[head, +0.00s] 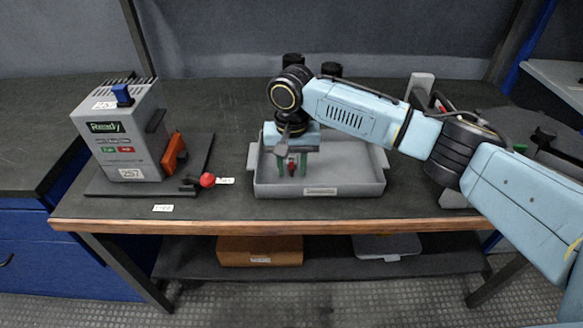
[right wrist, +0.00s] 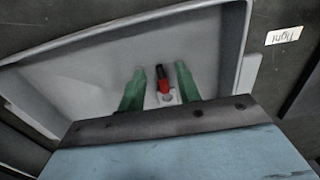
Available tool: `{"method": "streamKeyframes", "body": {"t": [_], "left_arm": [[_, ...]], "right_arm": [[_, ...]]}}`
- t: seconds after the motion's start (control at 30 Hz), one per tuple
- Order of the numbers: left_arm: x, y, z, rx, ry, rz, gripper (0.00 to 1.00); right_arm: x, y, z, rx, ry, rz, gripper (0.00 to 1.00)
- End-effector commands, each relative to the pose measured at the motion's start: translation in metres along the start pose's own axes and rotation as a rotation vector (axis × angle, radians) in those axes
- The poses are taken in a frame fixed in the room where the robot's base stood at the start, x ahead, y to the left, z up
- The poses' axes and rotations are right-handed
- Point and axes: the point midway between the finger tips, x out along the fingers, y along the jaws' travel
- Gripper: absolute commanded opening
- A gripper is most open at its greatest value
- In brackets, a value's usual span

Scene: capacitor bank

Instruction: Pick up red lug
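The red lug (right wrist: 163,84), small with a dark end, lies in the grey tray (head: 320,190) on the bench. In the right wrist view it sits between the two green fingers of my right gripper (right wrist: 161,88), with gaps visible on both sides. In the head view my right gripper (head: 292,166) points down into the left part of the tray, and a bit of red shows between its fingers. The fingers are apart and not closed on the lug. Their exact height above it is hard to tell. My left gripper is not in view.
A grey device (head: 122,135) with a blue plug (head: 122,95) and an orange part (head: 174,153) stands left on a dark plate. A red ball knob (head: 207,180) sticks out near the tray. Tray walls surround the gripper. Dark cylinders stand behind.

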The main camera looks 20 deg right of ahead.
Motion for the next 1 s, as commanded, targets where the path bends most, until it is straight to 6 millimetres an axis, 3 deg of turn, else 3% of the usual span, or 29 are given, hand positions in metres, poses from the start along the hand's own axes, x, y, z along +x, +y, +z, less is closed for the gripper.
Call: {"method": "streamKeyframes", "body": {"t": [0.27,0.5,1.0], "left_arm": [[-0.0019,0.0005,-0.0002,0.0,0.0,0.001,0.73],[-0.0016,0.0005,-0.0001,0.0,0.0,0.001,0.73],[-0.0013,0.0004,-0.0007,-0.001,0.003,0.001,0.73]], "right_arm": [[0.0011,0.0002,0.0,0.0,0.0,0.0,0.32],[0.001,0.0002,0.0,0.0,0.0,0.0,0.01],[-0.0063,0.0,0.0,0.0,0.0,0.0,0.0]]}}
